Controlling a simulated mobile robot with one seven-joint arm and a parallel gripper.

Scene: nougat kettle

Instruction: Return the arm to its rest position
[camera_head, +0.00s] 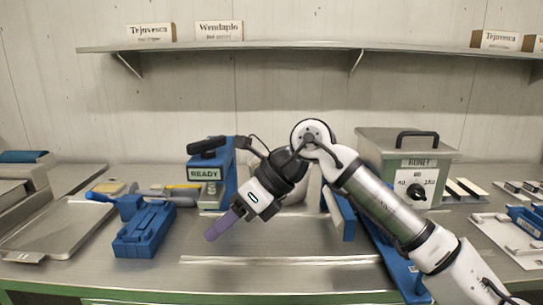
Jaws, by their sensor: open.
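My gripper (213,232) hangs above the steel counter left of the picture's middle, tilted down and to the left. Its purple fingers show side-on and overlap, and they are open with nothing seen between them. My arm (385,205) comes in from the bottom right, rises to a bent joint near the middle, and comes down again to the gripper. The gripper is in front of the blue READY unit (207,173) and hides part of it. A pale rounded thing behind my wrist is mostly hidden.
A steel box labelled HONEY (420,150) with a dial stands behind my arm at right. A blue block device (145,232) and a metal tray (58,240) are at left. The shelf (290,45) carries labelled boxes. The front middle counter (270,275) is largely clear.

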